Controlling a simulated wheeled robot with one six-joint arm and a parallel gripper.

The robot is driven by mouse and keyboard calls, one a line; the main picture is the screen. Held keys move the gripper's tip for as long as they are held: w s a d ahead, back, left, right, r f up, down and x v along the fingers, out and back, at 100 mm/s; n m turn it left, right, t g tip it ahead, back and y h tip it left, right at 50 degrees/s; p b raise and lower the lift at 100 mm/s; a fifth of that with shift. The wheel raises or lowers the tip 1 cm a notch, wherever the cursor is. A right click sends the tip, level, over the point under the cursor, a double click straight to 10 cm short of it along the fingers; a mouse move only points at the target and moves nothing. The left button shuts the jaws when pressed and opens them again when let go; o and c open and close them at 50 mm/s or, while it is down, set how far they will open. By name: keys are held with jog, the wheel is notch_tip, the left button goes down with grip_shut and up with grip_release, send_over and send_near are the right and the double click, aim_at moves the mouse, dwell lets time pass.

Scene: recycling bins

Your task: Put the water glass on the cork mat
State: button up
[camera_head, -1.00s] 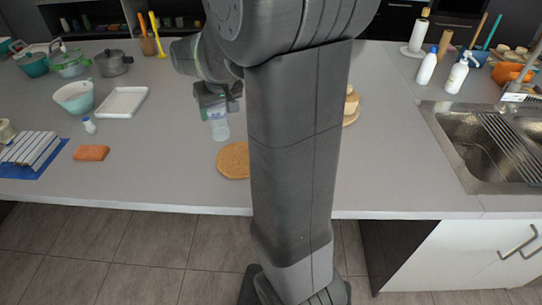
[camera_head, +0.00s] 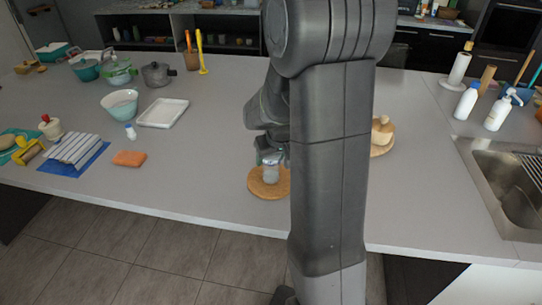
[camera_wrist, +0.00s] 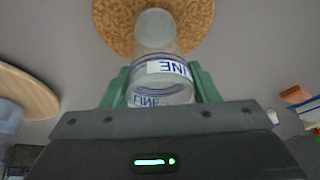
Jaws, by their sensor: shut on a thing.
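The water glass (camera_head: 270,172) is clear with blue lettering and stands upright over the round cork mat (camera_head: 257,189) in the head view. In the wrist view the glass (camera_wrist: 160,80) sits between the green fingers of my gripper (camera_wrist: 161,86), which is shut on it. The glass's far end overlaps the speckled cork mat (camera_wrist: 195,22) there. I cannot tell whether its base touches the mat. My arm hides the right part of the mat in the head view.
An orange sponge (camera_head: 129,158), a small white bottle (camera_head: 130,131) and a white tray (camera_head: 163,113) lie to the left. The counter left of the mat is clear.

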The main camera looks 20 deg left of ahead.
jog(key=shift+f+b, duration=0.2)
jog(key=shift+b, duration=0.1)
jog(key=o, duration=1.1)
jog(key=shift+r, duration=0.1)
jog(key=shift+d+r, duration=0.1)
jog(key=shift+r, duration=0.35)
jog(key=v, duration=1.1)
jog(key=shift+d+r, duration=0.15)
jog(key=shift+s+d, duration=0.1)
